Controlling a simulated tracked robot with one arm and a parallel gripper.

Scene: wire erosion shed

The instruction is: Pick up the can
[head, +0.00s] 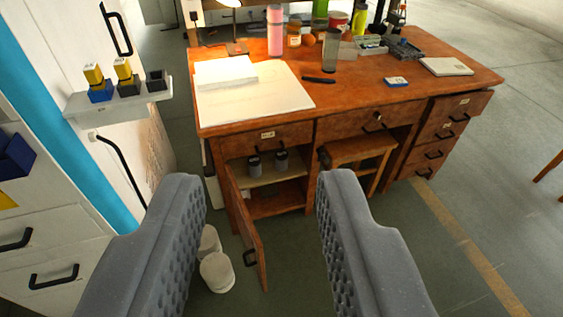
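Several things could be the can. A red can-like container (337,21) stands upright at the back of the wooden desk (370,103), partly hidden by items around it. Two small grey cylinders with dark tops, a left one (254,166) and a right one (281,161), stand on a shelf inside the desk's open left cupboard. I cannot tell which is meant. My gripper (262,180) is open and empty. Its two grey fingers point toward the desk, with the cupboard showing between them.
The cupboard door (248,228) hangs open toward me. Two whitish cylinders (217,272) stand on the floor by the left finger. A wooden stool (358,150) sits under the desk. White drawers (45,250) are at left.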

